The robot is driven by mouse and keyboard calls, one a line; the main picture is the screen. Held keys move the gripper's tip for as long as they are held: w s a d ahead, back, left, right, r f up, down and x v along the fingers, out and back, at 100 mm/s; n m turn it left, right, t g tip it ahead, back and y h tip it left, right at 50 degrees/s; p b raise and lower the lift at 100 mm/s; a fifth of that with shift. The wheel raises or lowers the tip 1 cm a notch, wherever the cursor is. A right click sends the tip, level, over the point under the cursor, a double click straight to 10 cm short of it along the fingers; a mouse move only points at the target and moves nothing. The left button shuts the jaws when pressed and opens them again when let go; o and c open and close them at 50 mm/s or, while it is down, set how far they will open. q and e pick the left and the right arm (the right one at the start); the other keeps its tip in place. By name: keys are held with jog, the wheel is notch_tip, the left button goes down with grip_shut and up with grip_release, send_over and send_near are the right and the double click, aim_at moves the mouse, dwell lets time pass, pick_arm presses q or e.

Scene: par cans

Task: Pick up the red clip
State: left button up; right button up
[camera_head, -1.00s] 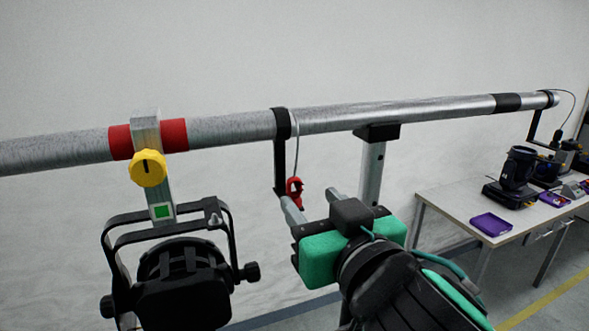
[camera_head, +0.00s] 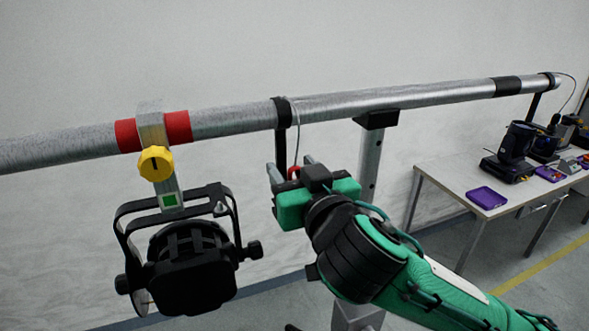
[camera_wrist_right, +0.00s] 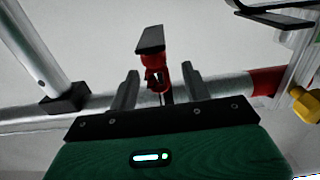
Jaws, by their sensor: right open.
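The red clip (camera_wrist_right: 157,75) hangs at the end of a thin grey cable below the pipe. In the right wrist view it shows between my two finger tips, beside a black hanging strap (camera_wrist_right: 150,40). In the head view only a small red part of the clip (camera_head: 293,172) shows; my gripper hides the rest. My right gripper (camera_head: 290,166) is open, its fingers pointing at the clip from the near side. I cannot tell whether a finger touches it. My left gripper is not in view.
A long metal pipe (camera_head: 350,103) runs across above my gripper. A black lamp (camera_head: 190,265) hangs on the left from a clamp with a yellow knob (camera_head: 155,163). A metal post (camera_head: 369,165) stands behind my gripper. A table (camera_head: 440,180) with a purple tray (camera_head: 487,197) stands right.

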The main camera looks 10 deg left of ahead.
aim_at(294, 166)
jog(key=shift+c, duration=0.5)
grip_shut()
notch_tip(294, 166, up, 20)
jog(key=b, duration=0.6)
jog(key=shift+b, duration=0.4)
